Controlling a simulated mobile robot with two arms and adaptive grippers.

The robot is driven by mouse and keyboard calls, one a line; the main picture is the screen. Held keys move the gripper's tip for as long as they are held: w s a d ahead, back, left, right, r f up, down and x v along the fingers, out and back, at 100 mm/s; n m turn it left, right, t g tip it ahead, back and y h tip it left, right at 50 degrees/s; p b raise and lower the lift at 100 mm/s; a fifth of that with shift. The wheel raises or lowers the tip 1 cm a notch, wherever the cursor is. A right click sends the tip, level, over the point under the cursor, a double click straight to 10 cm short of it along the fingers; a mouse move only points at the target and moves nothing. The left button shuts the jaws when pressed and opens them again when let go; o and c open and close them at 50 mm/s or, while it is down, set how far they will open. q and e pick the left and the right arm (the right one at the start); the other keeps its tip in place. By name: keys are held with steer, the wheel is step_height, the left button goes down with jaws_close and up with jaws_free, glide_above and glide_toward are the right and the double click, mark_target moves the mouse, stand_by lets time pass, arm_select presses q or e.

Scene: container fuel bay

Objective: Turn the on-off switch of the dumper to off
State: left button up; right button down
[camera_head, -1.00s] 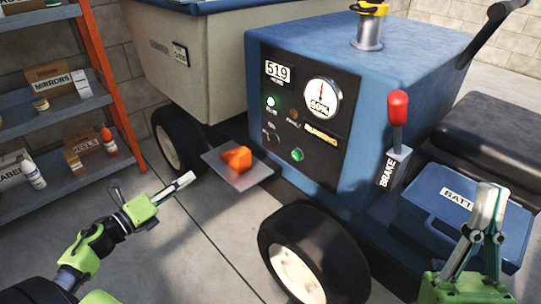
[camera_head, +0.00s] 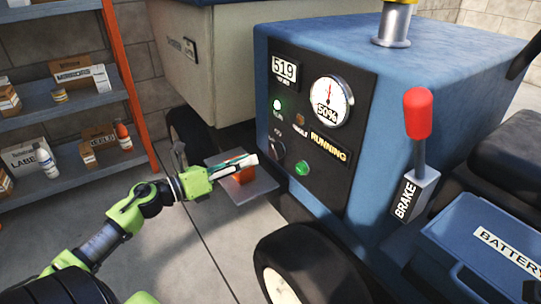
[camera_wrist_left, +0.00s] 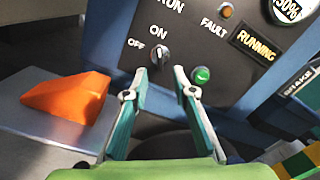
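The blue dumper (camera_head: 400,60) fills the right of the head view. Its on-off switch (camera_wrist_left: 160,55) is a grey rotary knob on the black panel (camera_head: 345,185), with ON printed above it and OFF to its left. The knob's pointer stands near upright, toward ON. The switch also shows small in the head view (camera_head: 278,150). The RUNNING sign (camera_head: 328,146) is lit amber. My left gripper (camera_head: 245,162) points at the panel. In the left wrist view its fingers (camera_wrist_left: 160,78) are apart and empty, just below the switch and not visibly touching it. My right gripper is out of view.
An orange wedge (camera_wrist_left: 70,97) sits on a grey plate (camera_head: 258,188) beside my left gripper. A green button (camera_wrist_left: 201,75) is right of the switch. The red brake lever (camera_head: 418,115) and battery box (camera_head: 490,250) are right. Shelves (camera_head: 75,100) stand left.

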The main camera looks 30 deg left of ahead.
mark_target(274, 150)
arm_select(q)
steer(key=b+x, duration=0.1)
steer(key=x, duration=0.7)
steer(key=shift+b, duration=0.35)
jaws_close()
